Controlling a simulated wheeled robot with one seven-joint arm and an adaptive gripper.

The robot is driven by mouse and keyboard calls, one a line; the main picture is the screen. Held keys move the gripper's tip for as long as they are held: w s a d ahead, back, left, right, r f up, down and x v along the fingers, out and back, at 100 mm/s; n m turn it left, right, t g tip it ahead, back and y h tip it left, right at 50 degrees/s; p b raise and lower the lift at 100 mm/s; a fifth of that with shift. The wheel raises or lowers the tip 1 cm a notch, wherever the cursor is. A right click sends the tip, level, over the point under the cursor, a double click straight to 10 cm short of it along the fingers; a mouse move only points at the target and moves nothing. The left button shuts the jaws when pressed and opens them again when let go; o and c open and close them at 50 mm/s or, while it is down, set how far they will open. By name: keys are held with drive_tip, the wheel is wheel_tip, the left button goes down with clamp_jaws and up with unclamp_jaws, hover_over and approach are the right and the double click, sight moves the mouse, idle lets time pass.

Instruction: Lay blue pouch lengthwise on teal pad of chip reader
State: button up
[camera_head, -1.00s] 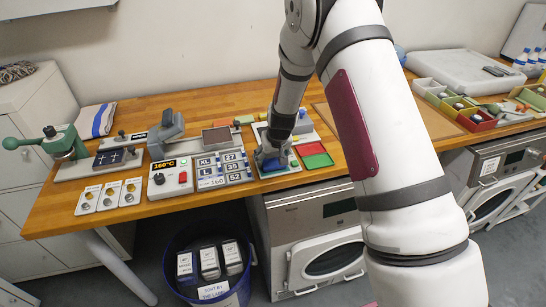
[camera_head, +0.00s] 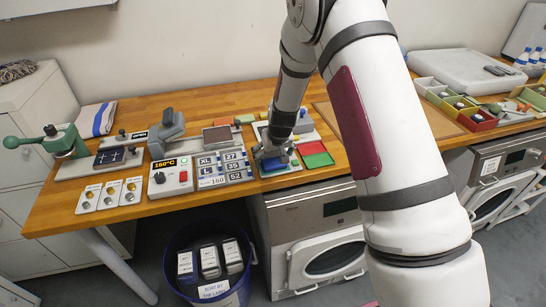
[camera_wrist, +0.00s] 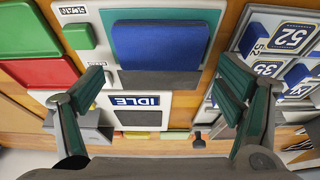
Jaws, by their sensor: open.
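The blue pouch (camera_wrist: 160,46) lies on the chip reader (camera_wrist: 97,26), its long side running across the wrist view. A teal strip of the pad (camera_wrist: 165,14) shows along one edge; the pouch hides most of the pad. The reader's labels read SCAN and IDLE. In the head view the pouch (camera_head: 282,163) shows partly under my gripper. My gripper (camera_wrist: 160,92) is open, its two fingers wide apart on either side of the pouch and clear of it in the wrist view. The exact height above the pouch is hard to tell.
Red (camera_head: 318,160) and green (camera_head: 312,148) flat trays lie right of the reader. A board with number tags (camera_head: 222,168) and a control box reading 160°C (camera_head: 170,178) stand to its left. Coloured bins (camera_head: 467,115) are far right.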

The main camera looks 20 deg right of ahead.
drive_tip(key=v, duration=1.1)
wheel_tip(320, 180, up, 11)
hover_over(277, 174)
drive_tip(key=s, duration=0.6)
drive_tip(key=s+a+r, duration=0.1)
drive_tip(key=s+r, duration=0.6)
drive_tip(key=s, duration=0.1)
drive_tip(key=s+r, duration=0.2)
drive_tip(key=s, duration=0.7)
drive_tip(key=s+d+r+t, duration=0.1)
drive_tip(key=s+r, duration=0.2)
drive_tip(key=s, duration=0.6)
drive_tip(key=shift+s, duration=0.4)
